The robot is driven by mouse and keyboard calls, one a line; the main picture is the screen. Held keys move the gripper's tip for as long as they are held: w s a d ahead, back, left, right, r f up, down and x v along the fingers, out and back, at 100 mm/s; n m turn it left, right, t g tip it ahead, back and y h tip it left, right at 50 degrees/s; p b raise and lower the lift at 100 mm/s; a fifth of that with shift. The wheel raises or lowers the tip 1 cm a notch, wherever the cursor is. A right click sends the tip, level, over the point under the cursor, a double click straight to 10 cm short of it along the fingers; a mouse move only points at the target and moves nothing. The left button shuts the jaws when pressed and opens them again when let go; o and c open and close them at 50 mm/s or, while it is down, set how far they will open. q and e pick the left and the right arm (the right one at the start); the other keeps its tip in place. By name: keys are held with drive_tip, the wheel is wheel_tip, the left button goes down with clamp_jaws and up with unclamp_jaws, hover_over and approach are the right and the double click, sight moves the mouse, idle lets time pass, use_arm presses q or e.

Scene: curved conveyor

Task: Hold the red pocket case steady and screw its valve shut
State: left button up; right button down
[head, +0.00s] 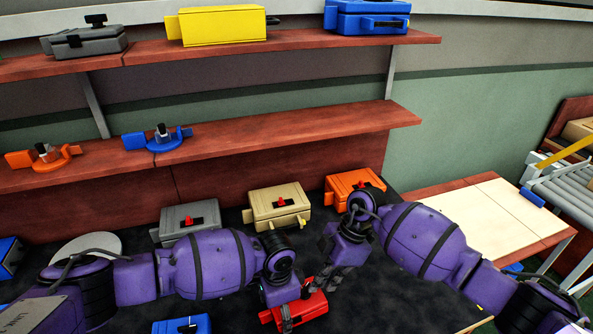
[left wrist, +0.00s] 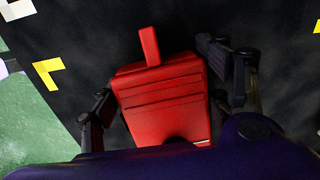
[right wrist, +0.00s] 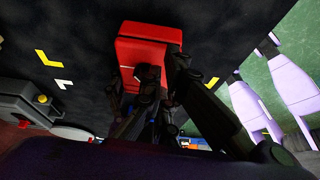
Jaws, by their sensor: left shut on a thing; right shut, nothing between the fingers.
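The red pocket case (head: 312,308) lies on the dark table at the front middle, partly hidden by my left gripper. My left gripper (head: 286,318) is shut on it. In the left wrist view the red case (left wrist: 165,110) sits between the two fingers (left wrist: 168,95), with a red tab sticking out at its far end. My right gripper (head: 332,288) is shut and empty, just right of the case in the head view. In the right wrist view its closed fingers (right wrist: 150,88) overlap the near part of the red case (right wrist: 150,42). The valve cannot be made out clearly; contact cannot be told.
Behind on the table stand a grey case (head: 190,219), a beige case (head: 279,205) and an orange case (head: 354,188). A blue case (head: 182,325) lies at the front left. Shelves (head: 290,125) behind hold more cases and round parts. A pale-topped table (head: 480,220) stands right.

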drive_tip(key=shift+d+f, duration=0.1)
drive_tip(key=shift+f, duration=0.3)
drive_tip(key=shift+a, duration=0.65)
idle(0.6)
drive_tip(key=shift+w, duration=0.25)
drive_tip(key=shift+w, duration=0.35)
drive_tip(key=shift+w+a+f, duration=0.1)
drive_tip(key=shift+w+a, duration=0.05)
drive_tip(key=shift+w, duration=0.15)
drive_tip(key=shift+w+a, duration=0.2)
idle(0.4)
drive_tip(key=shift+w+d, duration=0.1)
drive_tip(key=shift+d, duration=0.05)
